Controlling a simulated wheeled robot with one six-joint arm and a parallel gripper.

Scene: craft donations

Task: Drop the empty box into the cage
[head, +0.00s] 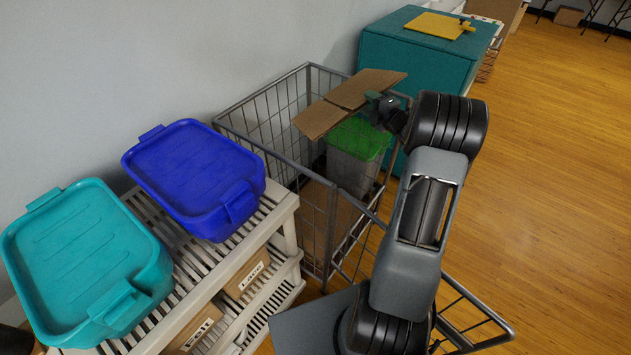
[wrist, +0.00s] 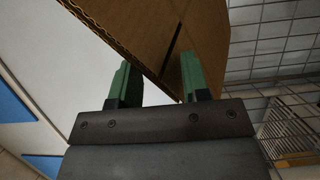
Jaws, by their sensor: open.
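The wire cage (head: 333,228) stands in the middle of the head view, open at the top. A brown cardboard box (head: 322,119) shows as two flat panels with a seam, tilted at the cage's top near its far side. In the wrist view the cardboard (wrist: 215,40), with a corrugated edge and a dark slit, lies just past my fingers. My gripper (head: 373,97) is at the box's right side; its green fingers (wrist: 155,82) are apart. The right finger overlaps the cardboard in view; I cannot tell whether it touches. The box's underside is hidden.
A grey bin with a green top (head: 358,140) and brown cardboard (head: 316,200) show within the cage. A teal cabinet (head: 405,50) stands behind. Blue (head: 190,170) and teal (head: 80,255) lidded tubs sit on a slatted shelf at left. Wooden floor is clear at right.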

